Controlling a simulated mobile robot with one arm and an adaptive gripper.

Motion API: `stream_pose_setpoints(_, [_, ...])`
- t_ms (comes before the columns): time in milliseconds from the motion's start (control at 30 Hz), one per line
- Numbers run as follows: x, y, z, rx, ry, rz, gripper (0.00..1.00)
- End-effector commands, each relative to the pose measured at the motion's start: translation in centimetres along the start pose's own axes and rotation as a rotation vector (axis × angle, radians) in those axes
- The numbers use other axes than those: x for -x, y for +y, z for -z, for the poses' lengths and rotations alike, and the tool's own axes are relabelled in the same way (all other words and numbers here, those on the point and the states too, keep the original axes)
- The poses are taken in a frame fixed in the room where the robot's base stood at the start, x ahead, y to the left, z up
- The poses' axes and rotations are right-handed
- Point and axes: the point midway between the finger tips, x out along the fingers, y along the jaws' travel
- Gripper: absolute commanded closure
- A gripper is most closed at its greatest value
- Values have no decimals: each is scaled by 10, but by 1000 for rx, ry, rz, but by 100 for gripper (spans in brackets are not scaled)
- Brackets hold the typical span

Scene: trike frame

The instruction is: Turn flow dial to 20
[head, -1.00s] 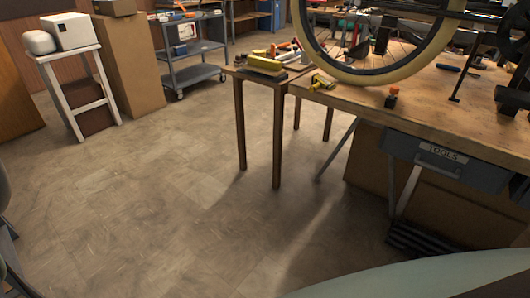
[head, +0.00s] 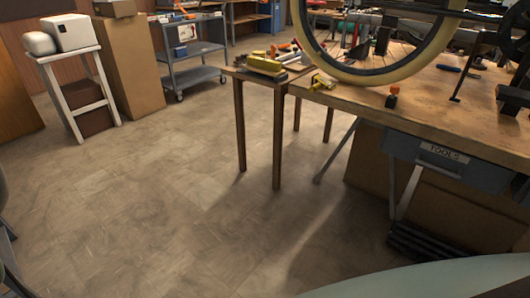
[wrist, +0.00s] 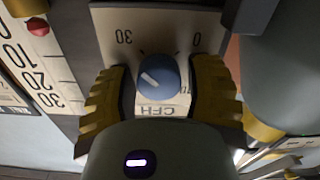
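The flow dial (wrist: 158,76) is a round blue knob on a pale plate (wrist: 160,24) in the wrist view. The plate is upside down in the picture, with "30" at upper left, "0" at upper right and "CFH" below the knob. A short white line on the knob slants toward the upper left of the picture. My gripper (wrist: 160,84) has yellow ribbed fingers, one on each side of the knob. They stand apart, with a narrow gap showing beside the knob. The head view shows neither dial nor gripper.
A second scale with a red ball (wrist: 37,27) is at left in the wrist view. A grey-green rounded body (wrist: 284,75) is close at right. In the head view, a workbench (head: 440,110) with a wheel (head: 380,75) stands at right; the floor (head: 150,210) is open.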

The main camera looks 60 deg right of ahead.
Motion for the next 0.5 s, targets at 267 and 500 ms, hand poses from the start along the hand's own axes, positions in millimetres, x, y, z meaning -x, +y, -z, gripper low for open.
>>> stream_pose_setpoints(267, [0, 0, 0, 0, 0, 0, 79])
stream_pose_setpoints(500, [0, 0, 0, 1, 0, 0, 98])
